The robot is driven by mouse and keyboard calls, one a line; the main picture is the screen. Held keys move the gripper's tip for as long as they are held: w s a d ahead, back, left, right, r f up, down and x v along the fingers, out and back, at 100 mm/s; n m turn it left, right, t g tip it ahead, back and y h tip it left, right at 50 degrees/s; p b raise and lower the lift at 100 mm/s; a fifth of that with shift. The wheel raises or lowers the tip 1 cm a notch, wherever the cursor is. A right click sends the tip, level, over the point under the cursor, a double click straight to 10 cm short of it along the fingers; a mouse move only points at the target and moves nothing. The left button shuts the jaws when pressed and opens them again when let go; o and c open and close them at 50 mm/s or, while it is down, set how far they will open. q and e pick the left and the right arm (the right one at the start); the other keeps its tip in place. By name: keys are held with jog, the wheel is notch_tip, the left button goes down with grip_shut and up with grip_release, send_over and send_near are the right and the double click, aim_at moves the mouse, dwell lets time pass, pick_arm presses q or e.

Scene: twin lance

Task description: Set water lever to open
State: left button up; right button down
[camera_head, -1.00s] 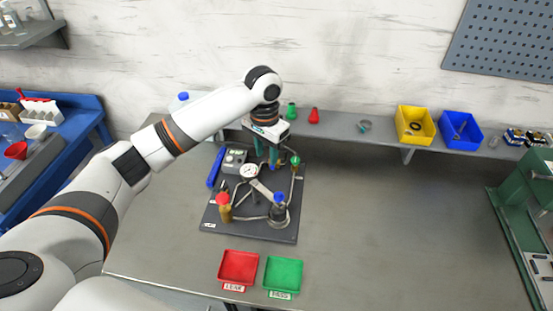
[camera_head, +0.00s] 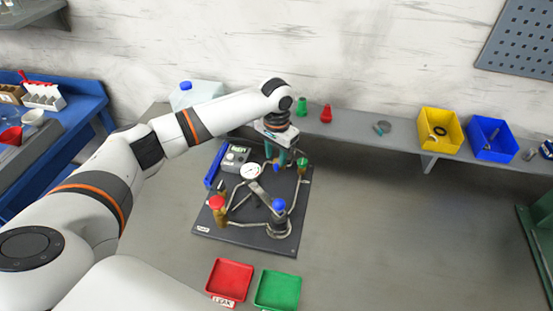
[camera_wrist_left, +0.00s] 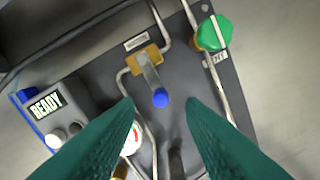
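A lever with a blue ball tip, which I take as the water lever (camera_wrist_left: 152,73), sits on a brass valve body on the dark rig plate (camera_head: 240,242). Its blue tip lies between and beyond my finger ends in the wrist view. My left gripper (camera_head: 281,157) is over the back of the rig, pointing down. Its two teal fingers (camera_wrist_left: 160,106) are apart with nothing between them that they touch. The height gap to the lever is hard to judge. In the head view the gripper partly hides the lever. My right gripper is out of view.
A green knob (camera_wrist_left: 214,32) stands beside the lever. The rig also bears a gauge (camera_head: 251,171), a red-capped part (camera_head: 217,203), a blue-capped part (camera_head: 279,205) and a READY box (camera_head: 235,157). Red (camera_head: 229,279) and green (camera_head: 278,290) trays lie in front. The bench at right is clear.

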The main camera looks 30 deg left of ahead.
aim_at(276, 164)
pick_arm(q)
notch_tip(276, 164, down, 2)
jog(key=shift+f, duration=0.7)
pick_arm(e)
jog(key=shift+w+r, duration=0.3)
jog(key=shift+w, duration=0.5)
pick_arm(q)
grip_shut()
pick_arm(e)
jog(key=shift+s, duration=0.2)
pick_arm(q)
jog(key=shift+p, duration=0.3)
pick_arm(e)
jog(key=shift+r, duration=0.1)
